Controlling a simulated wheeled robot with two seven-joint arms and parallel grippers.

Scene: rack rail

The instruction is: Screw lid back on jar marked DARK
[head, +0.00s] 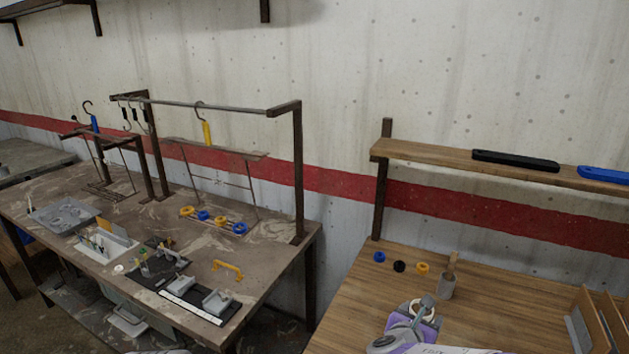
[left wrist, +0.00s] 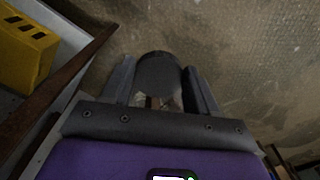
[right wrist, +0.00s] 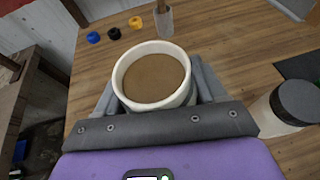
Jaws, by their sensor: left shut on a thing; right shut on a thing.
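In the right wrist view, my right gripper (right wrist: 152,100) is shut around an open white jar (right wrist: 119,73). The jar has no lid, and brown contents show inside it. No marking on it can be read. The jar's pale rim also shows low in the head view, in the purple and grey right gripper (head: 418,316) over the wooden table. In the left wrist view, my left gripper (left wrist: 160,88) is shut on a round dark grey lid (left wrist: 158,74). Its underside is mostly hidden. The left gripper does not show in the head view.
A second jar (right wrist: 266,118) with a dark lid stands right of the held jar. A divided wooden rack (head: 601,315) is at the right. A yellow box (left wrist: 25,55) is near the left gripper.

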